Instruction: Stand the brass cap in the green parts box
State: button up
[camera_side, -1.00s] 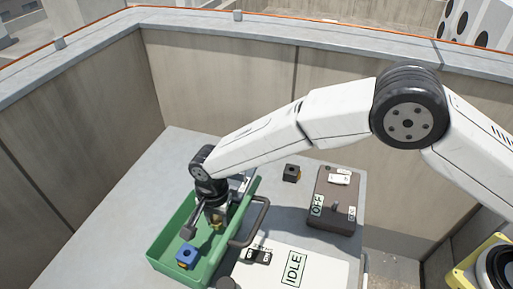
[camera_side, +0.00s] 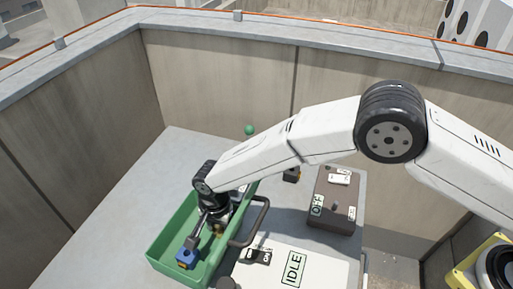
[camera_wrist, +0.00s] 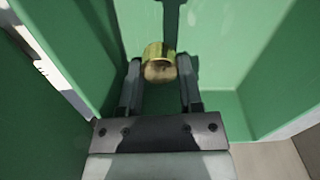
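The brass cap (camera_wrist: 160,62) is between the fingertips of my gripper (camera_wrist: 160,82) in the wrist view, with a finger close against each side. The fingers look shut on it. In the side view my gripper (camera_side: 218,225) is low inside the green parts box (camera_side: 160,252), toward its right wall, and the cap shows only as a small brass patch (camera_side: 219,232) below the wrist. The box's green interior (camera_wrist: 225,45) surrounds the cap in the wrist view. I cannot tell whether the cap touches the box floor.
A blue block (camera_side: 186,259) sits in the box, left of my gripper, with a dark wrist part right above it. A dark handle (camera_side: 262,218) stands beside the box. A panel marked IDLE (camera_side: 310,270) and a brown box marked OFF (camera_side: 338,190) lie to the right. A green ball (camera_side: 249,129) shows behind the arm.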

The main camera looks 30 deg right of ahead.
aim_at(219, 227)
jog(key=shift+o, duration=0.6)
notch_tip(219, 227, up, 12)
jog(key=shift+r, duration=0.15)
dwell(0.4)
jog(key=shift+r, duration=0.1)
dwell(0.4)
